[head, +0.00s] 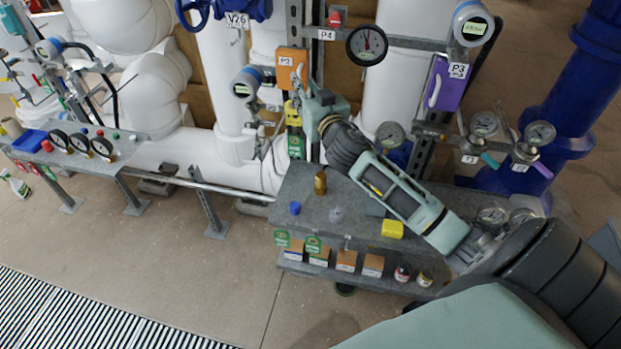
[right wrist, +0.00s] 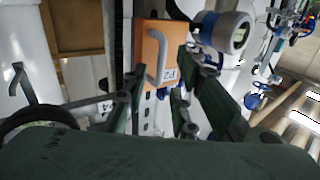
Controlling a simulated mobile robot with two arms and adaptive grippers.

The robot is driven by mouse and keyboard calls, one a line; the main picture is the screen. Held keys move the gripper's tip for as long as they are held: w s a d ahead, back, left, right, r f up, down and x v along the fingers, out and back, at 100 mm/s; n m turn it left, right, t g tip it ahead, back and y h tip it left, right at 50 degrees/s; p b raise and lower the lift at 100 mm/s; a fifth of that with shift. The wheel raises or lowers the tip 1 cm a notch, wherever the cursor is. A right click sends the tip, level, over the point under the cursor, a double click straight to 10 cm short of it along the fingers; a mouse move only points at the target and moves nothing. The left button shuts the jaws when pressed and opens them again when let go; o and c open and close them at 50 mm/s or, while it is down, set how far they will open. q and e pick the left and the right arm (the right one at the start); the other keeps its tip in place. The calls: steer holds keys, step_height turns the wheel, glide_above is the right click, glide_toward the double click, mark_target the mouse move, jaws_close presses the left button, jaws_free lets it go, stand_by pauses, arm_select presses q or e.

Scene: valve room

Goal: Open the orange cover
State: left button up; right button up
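The orange cover (head: 291,68), labelled P2, is mounted on a grey upright at the back, left of the round gauge. In the right wrist view it is ahead of the gripper, with its front orange face (right wrist: 152,32) and a pale grey bent handle (right wrist: 157,60) in view. It looks shut. My right gripper (head: 304,88) is just in front of the cover. In the right wrist view its fingers (right wrist: 159,66) are apart, one on each side of the handle. I cannot tell whether they touch it. My left gripper is out of view.
A purple cover (head: 442,84) labelled P3 and a round gauge (head: 367,45) are to the right. A grey shelf (head: 345,205) with bottles and small boxes is below my right arm. White pipes (head: 225,80) stand at left.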

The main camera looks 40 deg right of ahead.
steer(key=b+v, duration=0.1)
steer(key=v, duration=0.4)
steer(key=s+a+f+g+b, duration=0.1)
steer(key=s+a+f+g, duration=0.1)
steer(key=f, duration=0.9)
steer(key=s+a+f+n+g+y+b, duration=0.1)
steer(key=s+f, duration=0.4)
steer(key=f, duration=0.7)
steer(key=a+g, duration=0.1)
steer(key=g, duration=0.1)
steer(key=shift+a+g+b, duration=0.15)
steer(key=shift+g+b, duration=0.15)
steer(key=shift+b, duration=0.05)
